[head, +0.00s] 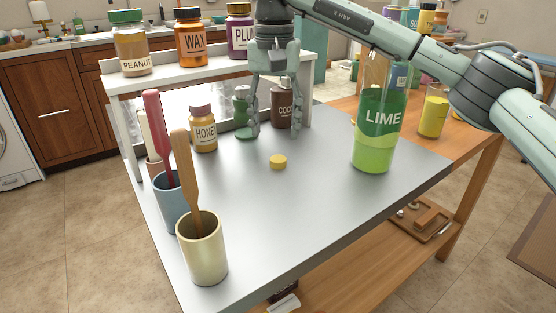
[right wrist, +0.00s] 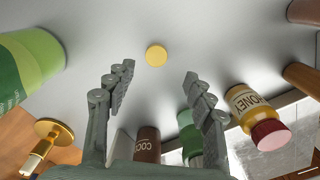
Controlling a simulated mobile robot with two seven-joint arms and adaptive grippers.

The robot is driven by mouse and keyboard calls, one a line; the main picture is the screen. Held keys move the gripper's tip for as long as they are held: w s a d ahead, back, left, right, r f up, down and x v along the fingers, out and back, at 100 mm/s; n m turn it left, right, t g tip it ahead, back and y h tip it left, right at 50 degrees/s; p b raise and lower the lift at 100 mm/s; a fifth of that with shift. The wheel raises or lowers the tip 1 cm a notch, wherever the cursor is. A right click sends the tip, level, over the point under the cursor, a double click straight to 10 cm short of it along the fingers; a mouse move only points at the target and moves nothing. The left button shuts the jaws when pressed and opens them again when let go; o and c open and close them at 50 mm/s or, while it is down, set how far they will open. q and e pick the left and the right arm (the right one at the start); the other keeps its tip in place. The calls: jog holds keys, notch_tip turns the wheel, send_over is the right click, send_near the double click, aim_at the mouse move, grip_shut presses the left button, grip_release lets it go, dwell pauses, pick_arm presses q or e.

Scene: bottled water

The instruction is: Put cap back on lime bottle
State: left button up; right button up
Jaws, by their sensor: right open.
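The lime bottle (head: 377,135), with a green label and light green contents, stands upright on the grey tabletop at right. Its top is hidden behind my arm in the head view. In the right wrist view it shows at the left edge (right wrist: 35,58). A small round yellow cap (head: 278,162) lies on the tabletop left of the bottle, and it shows between and beyond my fingertips in the right wrist view (right wrist: 156,55). My right gripper (head: 275,132) is open and empty, pointing down above the table behind the cap. In its own view its fingers (right wrist: 159,72) are spread apart. My left gripper is not in view.
A honey jar (head: 203,130), a cocoa jar (head: 283,107) and a green container (head: 241,112) stand close around my right gripper. Utensil cups (head: 203,255) line the left edge. A white shelf (head: 160,80) holds several jars. The table's front is clear.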

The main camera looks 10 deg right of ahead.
aim_at(278, 158)
jog(key=shift+f, duration=0.45)
jog(key=f, duration=0.5)
jog(key=shift+s+d, duration=0.25)
jog(key=shift+s, duration=0.05)
jog(key=shift+c, duration=0.5)
jog(key=c, duration=0.7)
jog(key=shift+r, duration=0.1)
